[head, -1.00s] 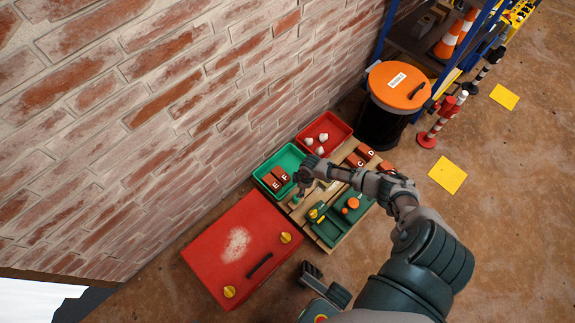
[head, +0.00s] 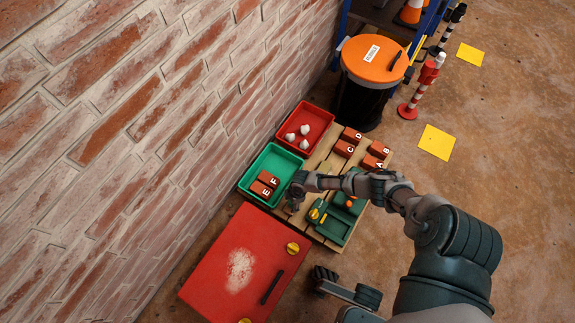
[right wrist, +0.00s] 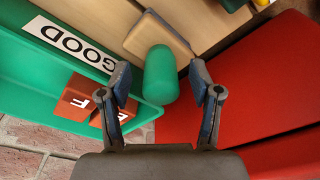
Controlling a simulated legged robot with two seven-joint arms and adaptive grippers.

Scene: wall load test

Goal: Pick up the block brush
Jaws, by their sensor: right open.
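The block brush shows in the right wrist view as a rounded green handle (right wrist: 160,78) on a pale wooden block (right wrist: 158,38). My right gripper (right wrist: 160,92) is open, with one finger on each side of the green handle. Gaps show between the fingers and the handle, and I cannot tell how far below the fingertips it is. In the head view my right gripper (head: 291,204) is over the left edge of the wooden pallet (head: 321,150) and mostly hides the brush.
A green tray (head: 250,181) marked GOOD holds bricks E and F beside the gripper. A red tray (head: 318,112) holds white lumps. A red case (head: 215,262) lies near. Lettered bricks (head: 345,148) and a green tool tray (head: 335,232) lie on the pallet. A brick wall (head: 150,110) rises left.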

